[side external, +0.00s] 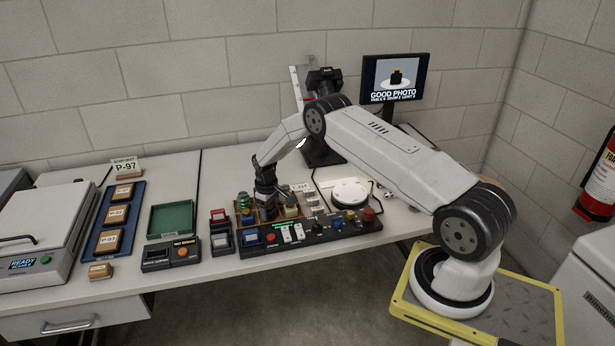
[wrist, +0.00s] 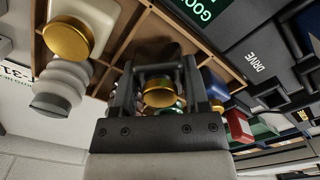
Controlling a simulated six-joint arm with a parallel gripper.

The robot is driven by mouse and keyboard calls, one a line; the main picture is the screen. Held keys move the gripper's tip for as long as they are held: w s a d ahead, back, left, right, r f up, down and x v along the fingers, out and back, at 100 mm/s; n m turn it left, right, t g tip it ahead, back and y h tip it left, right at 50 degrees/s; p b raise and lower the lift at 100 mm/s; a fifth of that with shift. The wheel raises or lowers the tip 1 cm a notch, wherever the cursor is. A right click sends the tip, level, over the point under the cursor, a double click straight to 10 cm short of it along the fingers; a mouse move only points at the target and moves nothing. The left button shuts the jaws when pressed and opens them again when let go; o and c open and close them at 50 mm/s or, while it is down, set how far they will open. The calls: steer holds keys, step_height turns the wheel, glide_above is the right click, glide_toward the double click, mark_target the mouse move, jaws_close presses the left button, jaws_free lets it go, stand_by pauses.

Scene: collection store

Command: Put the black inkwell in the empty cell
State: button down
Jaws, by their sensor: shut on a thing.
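My gripper (side external: 266,212) is low over a wooden divided tray (side external: 252,229) on the bench. In the wrist view my gripper (wrist: 158,88) is shut on a gold-capped piece (wrist: 160,93), taken as the black inkwell; its body is dark and mostly hidden between the fingers. The tray (wrist: 120,45) shows there too, with bare wooden cell floor (wrist: 150,25) just beyond the fingers. A cream bottle with a gold cap (wrist: 70,38) occupies a cell to the left. I cannot tell whether the held piece touches the tray.
A grey ribbed piece (wrist: 62,85) and a blue piece (wrist: 214,86) flank the fingers closely. A black control panel (side external: 315,232) runs along the tray's front. A green tray (side external: 171,219) lies to the left and a white round turntable (side external: 349,194) to the right.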

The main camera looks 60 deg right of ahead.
steer(key=shift+f, duration=0.35)
steer(key=shift+f, duration=0.1)
steer(key=shift+c, duration=1.8)
jaws_free()
step_height(320, 180, up, 12)
steer(key=shift+f, duration=0.15)
steer(key=shift+r, duration=0.3)
